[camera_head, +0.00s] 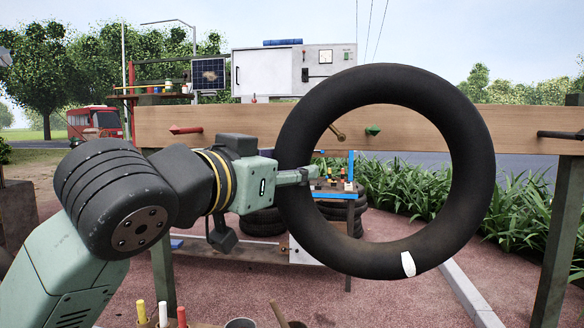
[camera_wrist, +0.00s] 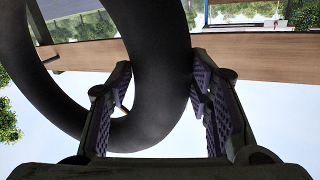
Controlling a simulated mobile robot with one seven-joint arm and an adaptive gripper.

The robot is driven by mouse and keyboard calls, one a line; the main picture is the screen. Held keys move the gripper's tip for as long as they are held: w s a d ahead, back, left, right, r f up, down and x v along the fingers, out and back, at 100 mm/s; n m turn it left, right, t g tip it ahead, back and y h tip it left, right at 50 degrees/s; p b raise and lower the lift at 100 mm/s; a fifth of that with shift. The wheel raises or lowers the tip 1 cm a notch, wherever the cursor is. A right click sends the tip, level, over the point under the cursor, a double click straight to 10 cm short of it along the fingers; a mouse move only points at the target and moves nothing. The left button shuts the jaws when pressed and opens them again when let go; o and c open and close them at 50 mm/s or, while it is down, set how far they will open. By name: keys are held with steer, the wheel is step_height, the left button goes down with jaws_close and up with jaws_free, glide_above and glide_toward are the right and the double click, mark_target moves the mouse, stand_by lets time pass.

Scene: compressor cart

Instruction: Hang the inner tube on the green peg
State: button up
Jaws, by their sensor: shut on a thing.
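The inner tube (camera_head: 471,150) is a large black ring with a white patch low on it, held upright in the air before the beam. My gripper (camera_head: 302,176) is shut on the left side of the ring. In the wrist view the tube (camera_wrist: 150,65) passes between the padded fingers of my gripper (camera_wrist: 160,105). The green peg (camera_head: 373,130) sticks out of the wooden beam and shows through the ring's opening, in its upper part. From this view I cannot tell how far the tube is from the peg.
The wooden beam (camera_head: 240,125) also bears a red peg (camera_head: 185,129), a brown peg (camera_head: 338,132) beside the green one, and a dark peg (camera_head: 560,135) at right. Behind are a small blue table (camera_head: 330,189) and stacked tyres (camera_head: 262,222). Handles and a cup (camera_head: 240,323) show at the bottom.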

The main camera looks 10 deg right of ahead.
steer(key=w+d+f+p, duration=0.1)
steer(key=w+d, duration=0.1)
steer(key=w, duration=0.6)
steer(key=w+d+f+p, duration=0.2)
steer(key=w, duration=0.6)
steer(key=shift+d, duration=0.25)
stand_by(0.7)
steer(key=o, duration=1.1)
steer(key=shift+o, duration=0.2)
steer(key=shift+f, duration=0.1)
